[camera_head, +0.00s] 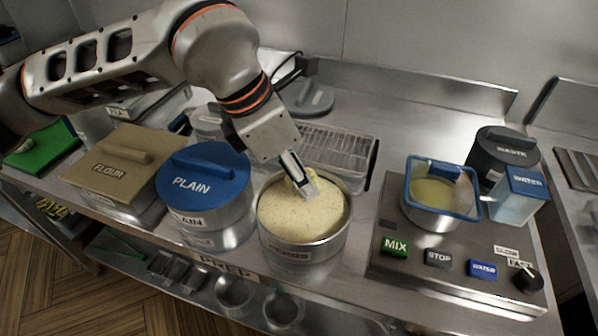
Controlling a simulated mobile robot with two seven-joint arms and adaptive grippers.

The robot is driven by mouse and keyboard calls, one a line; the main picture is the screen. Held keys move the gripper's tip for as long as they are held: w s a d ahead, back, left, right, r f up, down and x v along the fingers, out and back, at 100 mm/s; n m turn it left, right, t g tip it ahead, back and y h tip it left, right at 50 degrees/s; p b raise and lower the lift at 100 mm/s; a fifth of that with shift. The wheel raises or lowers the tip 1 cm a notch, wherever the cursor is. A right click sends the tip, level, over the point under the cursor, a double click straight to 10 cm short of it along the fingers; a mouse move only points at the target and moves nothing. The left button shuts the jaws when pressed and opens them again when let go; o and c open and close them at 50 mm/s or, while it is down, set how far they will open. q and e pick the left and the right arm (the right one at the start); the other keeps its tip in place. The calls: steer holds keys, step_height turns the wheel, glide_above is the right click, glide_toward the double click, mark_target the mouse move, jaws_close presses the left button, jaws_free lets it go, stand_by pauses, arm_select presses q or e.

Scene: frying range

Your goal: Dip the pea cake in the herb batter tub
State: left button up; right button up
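The open steel tub (292,252) at the front middle is full of pale yellow batter (290,218) with fine flecks; its label is too small to read. My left gripper (304,186) points down into this tub, its fingertips at the batter near the back of the rim. A small pale yellow lump (312,176) shows at the fingers; it looks like the pea cake, coated in batter and mostly hidden by the fingers. My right gripper is not in view.
A blue-lidded PLAIN tub (205,178) and a lidded FLOUR box (122,165) stand to the left. A wire rack (340,150) lies behind the batter tub. The mixer unit (400,275) with buttons, a blue-framed bowl (440,195) and a dark WASTE bin (500,155) are right.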

arm_select(q)
steer(key=shift+r, duration=0.1)
stand_by(0.3)
steer(key=shift+r+p, duration=0.5)
steer(key=shift+r, duration=0.95)
